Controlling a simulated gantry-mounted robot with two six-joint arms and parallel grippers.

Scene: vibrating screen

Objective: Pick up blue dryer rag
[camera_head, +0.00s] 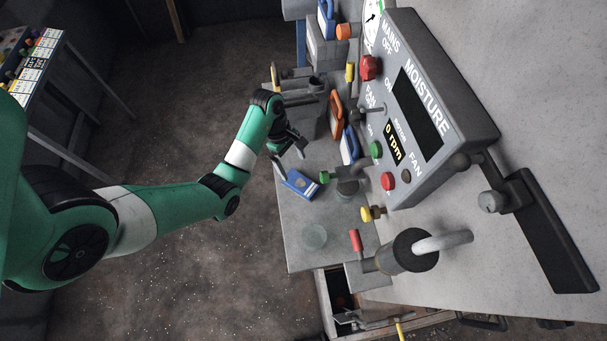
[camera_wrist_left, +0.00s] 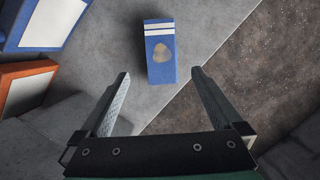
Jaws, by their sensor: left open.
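The blue dryer rag (camera_head: 300,184) lies flat on the grey bench top, near its left edge, in the head view. It is a small blue rectangle with white stripes at one end and a tan-grey patch. In the left wrist view the rag (camera_wrist_left: 160,58) lies beyond the fingertips, roughly centred between them. My left gripper (camera_head: 291,149) is open and empty, just above the rag in the head picture; its two fingers (camera_wrist_left: 160,78) show apart in the wrist view. No contact with the rag shows. My right gripper is not in view.
A moisture control panel (camera_head: 425,100) with knobs stands to the right. Orange (camera_head: 336,116) and blue (camera_head: 349,145) framed items stand near the gripper. A green knob (camera_head: 325,177) is close to the rag.

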